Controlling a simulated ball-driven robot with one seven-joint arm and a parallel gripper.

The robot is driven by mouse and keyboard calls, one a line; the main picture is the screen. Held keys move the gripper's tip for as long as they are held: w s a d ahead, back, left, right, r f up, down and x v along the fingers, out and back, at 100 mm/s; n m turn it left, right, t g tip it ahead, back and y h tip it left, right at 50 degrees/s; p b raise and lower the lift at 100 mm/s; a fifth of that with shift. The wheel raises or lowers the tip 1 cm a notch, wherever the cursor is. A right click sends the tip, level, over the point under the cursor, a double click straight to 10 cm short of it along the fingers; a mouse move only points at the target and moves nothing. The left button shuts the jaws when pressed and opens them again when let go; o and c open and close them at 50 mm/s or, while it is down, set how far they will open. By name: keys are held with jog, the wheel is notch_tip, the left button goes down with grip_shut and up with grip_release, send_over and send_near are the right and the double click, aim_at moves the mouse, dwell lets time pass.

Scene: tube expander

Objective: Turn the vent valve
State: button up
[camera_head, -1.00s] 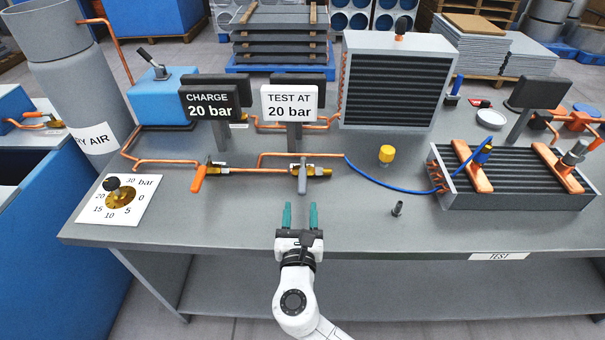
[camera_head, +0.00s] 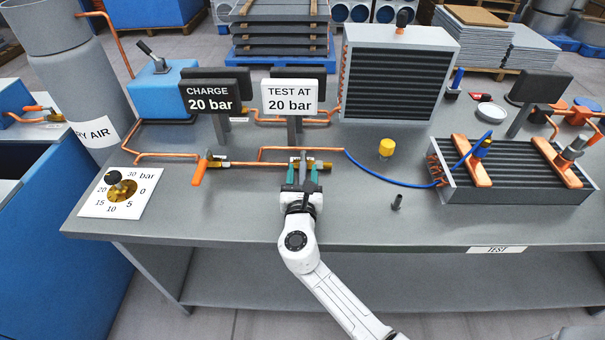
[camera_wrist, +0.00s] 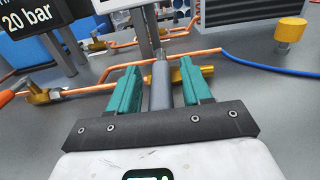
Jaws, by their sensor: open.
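The valve with the grey lever handle (camera_wrist: 160,88) sits on the copper line below the "TEST AT 20 bar" sign (camera_head: 290,97). Its brass body (camera_wrist: 190,75) shows in the wrist view, right of the handle. My gripper (camera_wrist: 160,85) is open, with one teal finger on each side of the grey handle. I see small gaps between handle and fingers, the left one wider. In the head view my gripper (camera_head: 303,170) covers most of the handle. The task's name "vent valve" is not written on any valve I can read.
A valve with an orange handle (camera_head: 200,172) stands to the left by the "CHARGE 20 bar" sign (camera_head: 210,97). A dial plate (camera_head: 122,192) lies far left. A blue hose (camera_head: 385,180) runs right to a finned coil (camera_head: 510,185). A yellow cap (camera_head: 386,148) stands nearby.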

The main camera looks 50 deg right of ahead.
grip_shut()
dwell(0.3)
jog(key=shift+s+d+n+t+y, duration=0.25)
jog(key=shift+n+t+y, duration=0.15)
jog(key=shift+t, duration=0.1)
jog(key=shift+s+d+n+t+y+b, duration=0.1)
jog(key=shift+s+n+t+y+b, duration=0.05)
jog(key=shift+n+t+y+b, duration=0.3)
grip_release()
